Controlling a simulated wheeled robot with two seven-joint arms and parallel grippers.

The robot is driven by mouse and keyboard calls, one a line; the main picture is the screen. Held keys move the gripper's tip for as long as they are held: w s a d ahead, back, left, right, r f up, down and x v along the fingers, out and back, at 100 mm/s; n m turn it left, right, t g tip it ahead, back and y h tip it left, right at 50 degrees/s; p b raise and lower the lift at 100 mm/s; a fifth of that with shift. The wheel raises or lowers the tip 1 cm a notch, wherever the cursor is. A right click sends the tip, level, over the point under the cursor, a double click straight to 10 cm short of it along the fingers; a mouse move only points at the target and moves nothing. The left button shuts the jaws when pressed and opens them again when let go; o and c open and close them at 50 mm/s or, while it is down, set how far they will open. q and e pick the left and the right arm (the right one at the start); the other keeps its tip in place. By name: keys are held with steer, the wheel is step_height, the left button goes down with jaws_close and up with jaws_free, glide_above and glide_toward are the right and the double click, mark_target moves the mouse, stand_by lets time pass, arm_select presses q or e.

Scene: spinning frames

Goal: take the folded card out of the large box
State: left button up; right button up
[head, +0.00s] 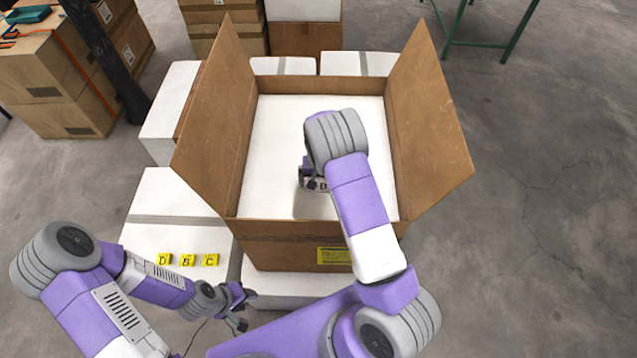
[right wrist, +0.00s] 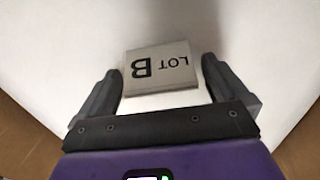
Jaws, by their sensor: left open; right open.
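The large box (head: 285,232) is an open cardboard box with its flaps up and a white inside. The folded card (right wrist: 160,68), pale grey and marked "LOT B", is inside it and shows clearly in the right wrist view. In the head view my right arm hides most of the card. My right gripper (right wrist: 160,88) is open inside the box, with one finger on each side of the card. I cannot tell whether the fingers touch it. My left gripper (head: 242,305) is open and empty, outside the box at its lower left.
Yellow tags D (head: 164,259), B (head: 187,260) and C (head: 210,260) sit on a white block (head: 165,205) left of the box. Other cartons (head: 65,110) and a dark post (head: 105,60) stand behind left. The floor at right is clear.

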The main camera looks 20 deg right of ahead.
steer(key=shift+f, duration=0.3)
steer(key=c, duration=0.9)
